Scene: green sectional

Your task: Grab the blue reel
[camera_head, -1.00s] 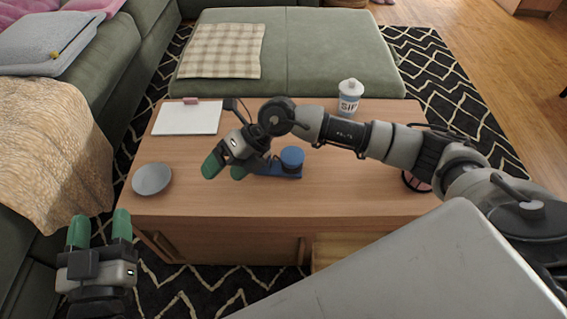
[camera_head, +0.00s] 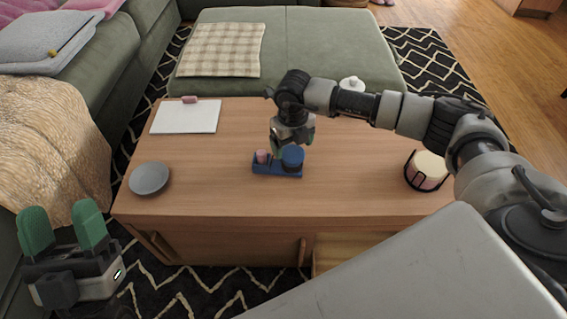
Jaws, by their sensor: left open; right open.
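The blue reel (camera_head: 293,157) sits at the right end of a small blue holder (camera_head: 277,170) on the wooden coffee table. A small pink piece (camera_head: 261,156) stands at the holder's left end. My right gripper (camera_head: 278,150) points down just above and behind the holder, close to the reel's left side; its fingertips are partly hidden, and I cannot tell whether they touch anything. It is open. My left gripper (camera_head: 65,228) is open and empty at the lower left, off the table's front left corner.
A white-lidded cup (camera_head: 351,84) is partly behind my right arm. A candle in a black holder (camera_head: 427,171) stands at the right. The table's front strip (camera_head: 230,203) is clear.

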